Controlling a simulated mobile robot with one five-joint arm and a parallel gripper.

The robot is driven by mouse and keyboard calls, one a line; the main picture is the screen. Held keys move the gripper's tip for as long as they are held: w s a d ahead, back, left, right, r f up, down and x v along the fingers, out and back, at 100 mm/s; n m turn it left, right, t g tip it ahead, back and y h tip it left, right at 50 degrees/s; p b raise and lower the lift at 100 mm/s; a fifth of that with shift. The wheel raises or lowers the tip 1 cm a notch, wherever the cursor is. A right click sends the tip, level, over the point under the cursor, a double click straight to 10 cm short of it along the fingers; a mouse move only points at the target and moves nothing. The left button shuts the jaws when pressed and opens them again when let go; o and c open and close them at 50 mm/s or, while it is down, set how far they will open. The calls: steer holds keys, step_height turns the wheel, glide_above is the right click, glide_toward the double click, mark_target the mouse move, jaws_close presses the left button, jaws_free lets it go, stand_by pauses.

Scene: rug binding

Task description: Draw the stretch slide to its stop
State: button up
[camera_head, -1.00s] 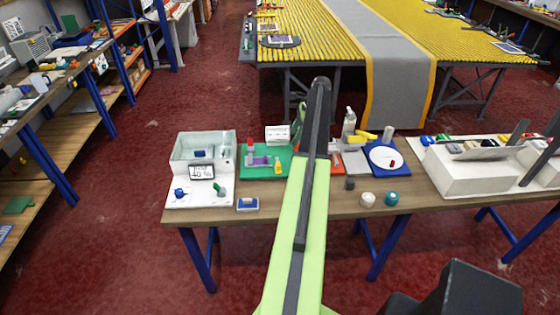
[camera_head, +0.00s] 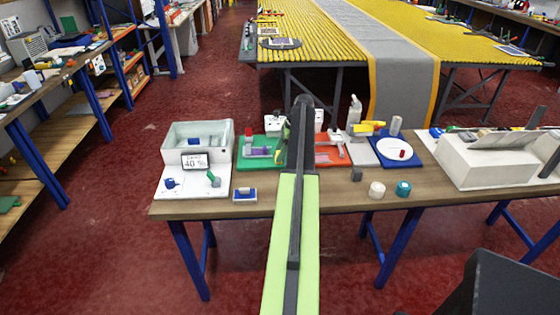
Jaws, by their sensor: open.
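A green board (camera_head: 247,163) on the workbench carries a grey and purple block (camera_head: 259,149) with a red-topped part at its left end. Beside it, right of my arm, is a red-orange board (camera_head: 340,160) with a grey part on it. I cannot tell for certain which of these holds the stretch slide. My arm reaches out over the bench between them. My gripper (camera_head: 283,140) shows only in part, beside the dark arm end above the right part of the green board. It is open and I see nothing in it. The arm hides the area behind it.
A white bin (camera_head: 170,160) with a 40 % display stands at the bench's left. A rug table stands behind. The bench's front strip is mostly clear.

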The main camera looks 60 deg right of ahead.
steer(key=shift+f, duration=0.1)
jaws_close()
stand_by(0.4)
steer(key=shift+w, duration=0.1)
stand_by(0.9)
